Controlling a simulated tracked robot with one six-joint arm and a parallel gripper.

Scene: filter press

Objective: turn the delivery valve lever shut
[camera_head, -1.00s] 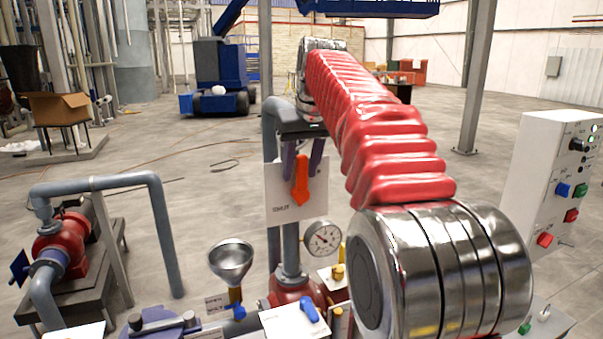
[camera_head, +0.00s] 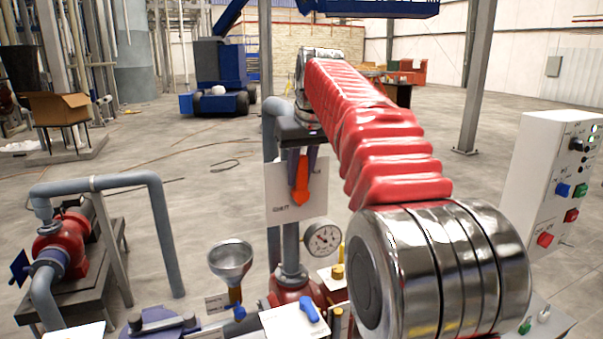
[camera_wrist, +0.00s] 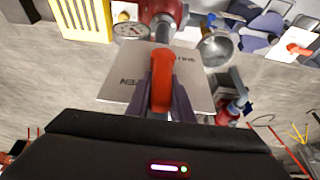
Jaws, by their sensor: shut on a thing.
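The orange valve lever (camera_head: 302,183) points down in front of a white placard (camera_head: 283,205), with its tip just below my fingers. The placard's lower left reads SHUT. In the wrist view the lever (camera_wrist: 162,72) is centred, and lettering shows on both sides of the placard (camera_wrist: 118,88), upside down. My gripper (camera_head: 301,170) has its dark purple fingers on either side of the lever and is shut on it. In the wrist view my gripper (camera_wrist: 162,98) shows the same hold. My arm hides the upper right of the placard area, and the lever's pivot is hidden.
Below stand a pressure gauge (camera_head: 322,239), a steel funnel (camera_head: 231,261) and a blue lever (camera_head: 309,309). A control box (camera_head: 560,185) with coloured buttons is at right. A red pump (camera_head: 62,238) with grey pipes is at left. Open floor lies behind.

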